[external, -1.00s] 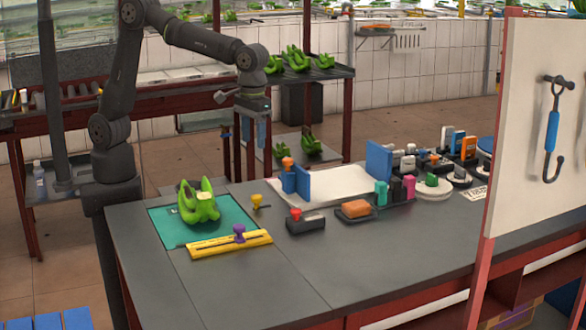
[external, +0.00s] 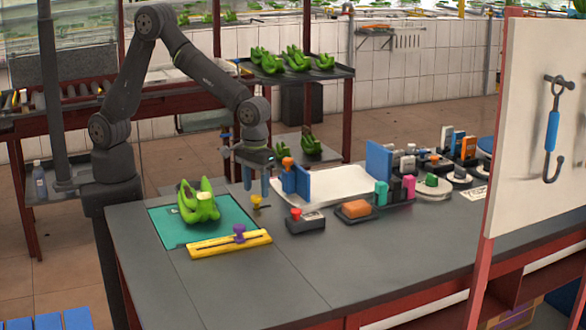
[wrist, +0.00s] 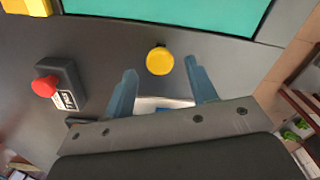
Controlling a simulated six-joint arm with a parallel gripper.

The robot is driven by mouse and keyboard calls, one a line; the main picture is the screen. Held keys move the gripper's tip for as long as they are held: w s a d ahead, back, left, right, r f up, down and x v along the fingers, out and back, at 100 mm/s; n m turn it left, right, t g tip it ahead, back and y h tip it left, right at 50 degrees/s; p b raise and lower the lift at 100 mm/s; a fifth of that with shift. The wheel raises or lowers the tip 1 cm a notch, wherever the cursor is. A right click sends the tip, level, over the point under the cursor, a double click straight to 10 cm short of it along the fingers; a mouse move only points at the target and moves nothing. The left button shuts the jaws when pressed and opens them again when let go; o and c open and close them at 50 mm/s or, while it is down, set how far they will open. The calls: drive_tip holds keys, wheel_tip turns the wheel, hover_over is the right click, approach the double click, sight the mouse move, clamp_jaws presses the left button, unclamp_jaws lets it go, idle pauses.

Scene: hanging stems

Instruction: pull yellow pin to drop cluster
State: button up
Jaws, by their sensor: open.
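The yellow pin (external: 256,200) has a round knob and stands on the grey bench, right of the teal mat. In the wrist view the yellow knob (wrist: 159,61) lies between and slightly beyond my two blue fingertips. My gripper (external: 257,187) is open and empty just above the pin, pointing down; it also shows in the wrist view (wrist: 161,66). I cannot tell whether the fingers touch the pin. A green banana cluster (external: 198,208) sits on the teal mat (external: 165,228), left of my gripper.
A yellow slotted bar (external: 225,245) with a purple knob lies in front of the mat. A black box with a red button (external: 303,222) stands right of the pin. A blue block (external: 300,180) with an orange knob is close behind. The front bench is clear.

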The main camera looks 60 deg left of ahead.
drive_tip(key=shift+f, duration=1.2)
clamp_jaws()
drive_tip(key=shift+w+r, duration=0.1)
drive_tip(key=shift+w, duration=1.65)
unclamp_jaws()
wheel_tip(320, 180, up, 17)
drive_tip(key=shift+r, duration=0.15)
